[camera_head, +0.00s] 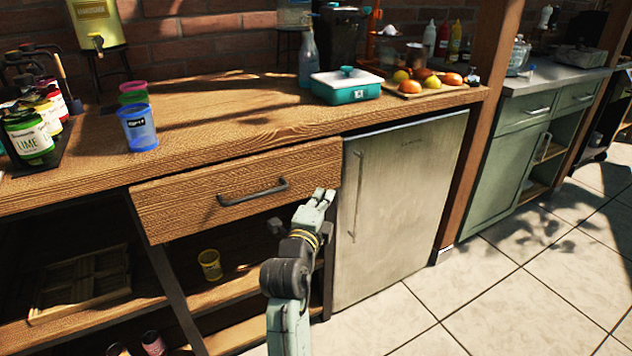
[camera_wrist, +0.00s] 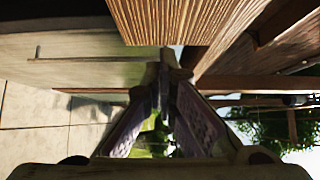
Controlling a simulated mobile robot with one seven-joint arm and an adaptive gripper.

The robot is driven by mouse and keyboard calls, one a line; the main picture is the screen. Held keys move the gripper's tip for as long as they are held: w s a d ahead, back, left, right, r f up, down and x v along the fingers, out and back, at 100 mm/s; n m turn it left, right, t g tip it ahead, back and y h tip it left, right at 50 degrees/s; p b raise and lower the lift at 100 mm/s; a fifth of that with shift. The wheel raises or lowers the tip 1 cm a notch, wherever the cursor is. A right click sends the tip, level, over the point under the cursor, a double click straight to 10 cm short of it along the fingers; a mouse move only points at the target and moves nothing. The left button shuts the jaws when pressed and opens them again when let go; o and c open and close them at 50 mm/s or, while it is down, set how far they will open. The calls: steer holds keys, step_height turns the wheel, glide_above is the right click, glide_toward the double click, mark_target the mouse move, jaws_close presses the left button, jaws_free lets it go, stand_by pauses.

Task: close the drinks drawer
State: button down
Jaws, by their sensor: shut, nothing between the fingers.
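The drinks drawer (camera_head: 190,207) has a wooden front with a dark bar handle (camera_head: 252,193), under the countertop's front edge. Its front looks close to the counter's edge; I cannot tell whether a small gap remains behind it. My gripper (camera_head: 324,194) is at the lower right end of the drawer front, right of the handle. Its fingers are together and hold nothing. In the wrist view, the fingertips (camera_wrist: 166,62) point toward a grained wooden panel (camera_wrist: 180,18), probably the drawer front. I cannot tell whether they touch it.
A small fridge (camera_head: 405,200) stands right of the drawer. An open shelf below holds a yellow cup (camera_head: 210,264). Tiled floor is clear in front.

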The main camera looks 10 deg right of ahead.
mark_target(307, 180)
steer(key=w, duration=0.3)
steer(key=w+p, duration=0.1)
steer(key=w, duration=0.1)
steer(key=shift+w+a, duration=0.2)
steer(key=shift+a, duration=0.1)
steer(key=shift+w+f, duration=0.1)
steer(key=shift+w+a+f+b, duration=0.1)
steer(key=shift+w+a+b, duration=0.2)
steer(key=shift+b, duration=0.35)
steer(key=w+b, duration=0.3)
steer(key=shift+w+a, duration=0.1)
steer(key=shift+a, duration=0.3)
steer(key=shift+w+a+b, duration=0.1)
steer(key=shift+w+b, duration=0.2)
steer(key=shift+b, duration=0.1)
steer(key=shift+r, duration=0.3)
steer(key=shift+w, duration=0.1)
